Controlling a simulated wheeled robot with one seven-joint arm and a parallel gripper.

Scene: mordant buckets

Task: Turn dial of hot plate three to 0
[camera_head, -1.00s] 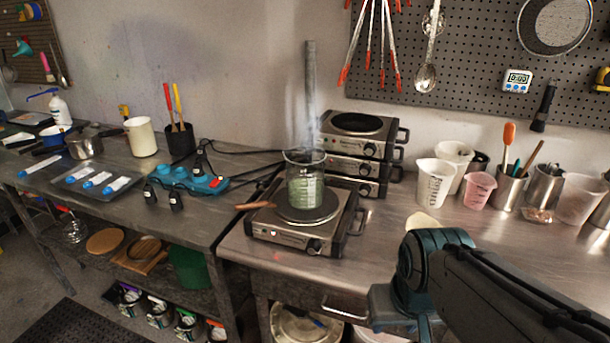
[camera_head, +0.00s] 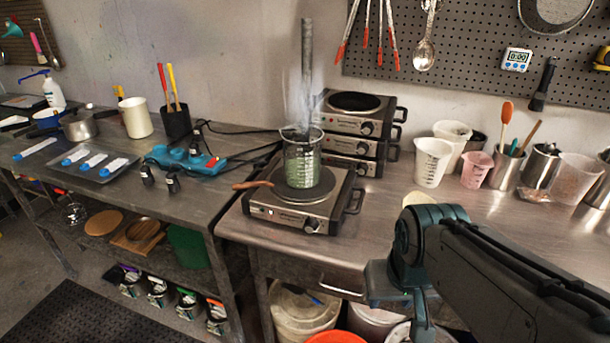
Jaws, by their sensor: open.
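A single hot plate (camera_head: 262,208) stands at the table's front edge, with a round dial (camera_head: 309,226) at the right of its front panel and a small lit spot at the left. A steaming glass beaker (camera_head: 302,165) of green liquid stands on it. Behind it is a stack of several hot plates (camera_head: 350,122), each with a front dial, such as the top one (camera_head: 367,128). I cannot read any number or dial setting, so I cannot tell which is hot plate three. My arm enters from the lower right and bends downward; my gripper is out of view.
A wooden-handled tool (camera_head: 253,185) lies by the beaker. White cups (camera_head: 433,162) and a pink cup (camera_head: 476,170) stand at right. A blue rack (camera_head: 185,160) sits on the left table. Buckets (camera_head: 335,337) stand below.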

